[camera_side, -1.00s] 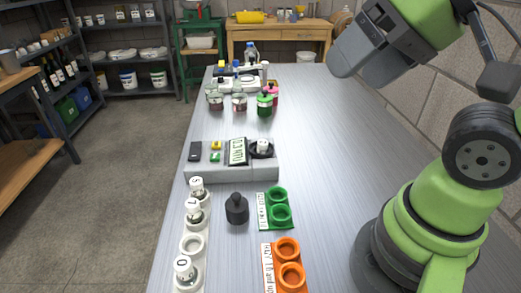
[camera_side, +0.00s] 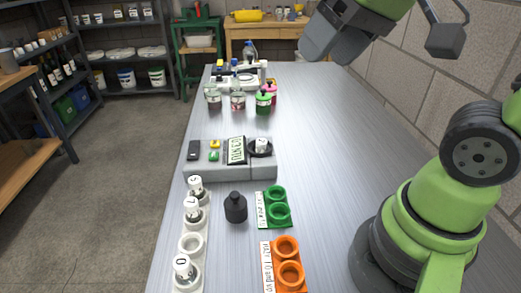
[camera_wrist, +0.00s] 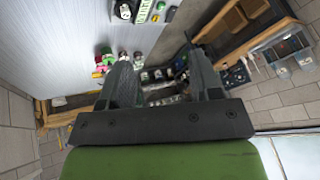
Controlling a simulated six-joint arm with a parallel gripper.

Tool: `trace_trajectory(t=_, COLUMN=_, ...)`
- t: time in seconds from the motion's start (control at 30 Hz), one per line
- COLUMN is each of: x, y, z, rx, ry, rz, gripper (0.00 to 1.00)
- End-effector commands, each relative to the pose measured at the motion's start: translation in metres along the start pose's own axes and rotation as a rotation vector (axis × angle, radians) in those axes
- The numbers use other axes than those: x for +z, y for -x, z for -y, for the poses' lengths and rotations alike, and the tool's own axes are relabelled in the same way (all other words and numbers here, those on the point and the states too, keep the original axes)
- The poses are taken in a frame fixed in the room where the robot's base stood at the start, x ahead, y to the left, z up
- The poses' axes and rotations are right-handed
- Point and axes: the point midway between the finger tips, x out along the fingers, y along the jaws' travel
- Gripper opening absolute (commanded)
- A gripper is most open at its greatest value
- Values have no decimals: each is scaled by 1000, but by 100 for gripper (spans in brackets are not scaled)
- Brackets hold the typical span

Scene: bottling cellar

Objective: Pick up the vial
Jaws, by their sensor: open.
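Several vials with white numbered caps show in the side view. One vial (camera_side: 262,146) sits upright in the round well of a grey meter (camera_side: 200,172). Others stand in a white rack (camera_side: 190,243) at the front left, one of them a vial (camera_side: 184,268) marked 0; one rack hole is empty. My gripper (camera_side: 325,40) is high at the upper right, well above and apart from the vials. In the wrist view its two dark fingers (camera_wrist: 160,85) are spread with nothing between them. Which vial is meant I cannot tell.
A black bottle (camera_side: 235,208), a green holder (camera_side: 277,209) and an orange holder (camera_side: 288,262) with empty rings stand beside the rack. Several coloured jars (camera_side: 263,103) stand farther back. The bench's right side is clear up to the block wall.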

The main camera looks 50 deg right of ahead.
Motion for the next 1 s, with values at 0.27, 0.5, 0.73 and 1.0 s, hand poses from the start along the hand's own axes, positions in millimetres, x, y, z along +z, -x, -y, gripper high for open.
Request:
trace_trajectory(t=0.27, x=-72, y=-65, z=-18, rx=96, ry=184, rz=201, gripper=58)
trace_trajectory(t=0.5, x=-105, y=-148, z=-52, rx=129, ry=337, rz=381, gripper=58)
trace_trajectory(t=0.73, x=-107, y=-206, z=-82, rx=127, ry=433, rz=497, gripper=58)
trace_trajectory(t=1.0, x=-95, y=-237, z=-93, rx=123, ry=455, rz=527, gripper=58)
